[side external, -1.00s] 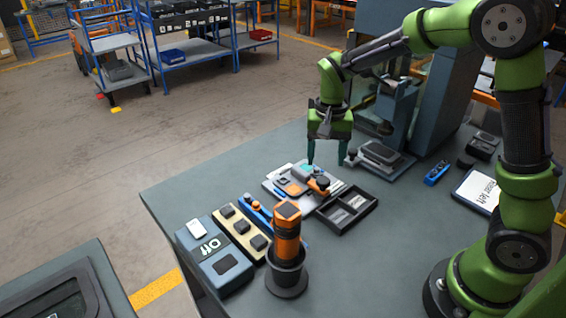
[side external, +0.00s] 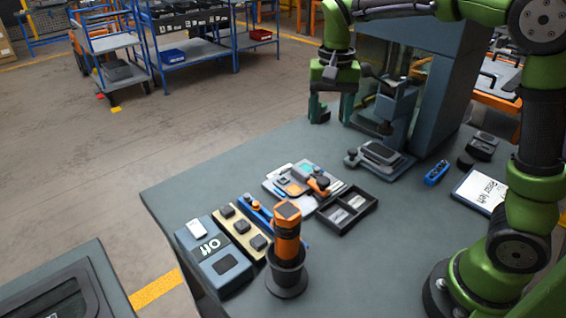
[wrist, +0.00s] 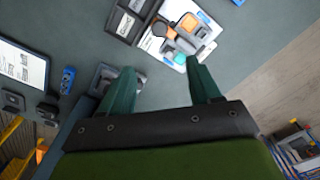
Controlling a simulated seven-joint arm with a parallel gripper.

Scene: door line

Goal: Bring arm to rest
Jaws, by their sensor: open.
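My green arm holds my gripper (side external: 332,108) raised above the far part of the workbench, in front of the grey press-like machine. Its two dark teal fingers stand apart with nothing between them. In the wrist view the open gripper (wrist: 160,88) points down over the bench, and the fingers touch nothing that I can see. The workbench (side external: 200,180) lies below with a clear strip at its far left.
A white board with an orange-and-grey device (side external: 291,187), a dark two-part tray (side external: 347,209), an orange-topped post (side external: 287,240) and a box marked "Off" (side external: 214,256) stand on the bench. The grey machine (side external: 408,85) rises close to my gripper's right.

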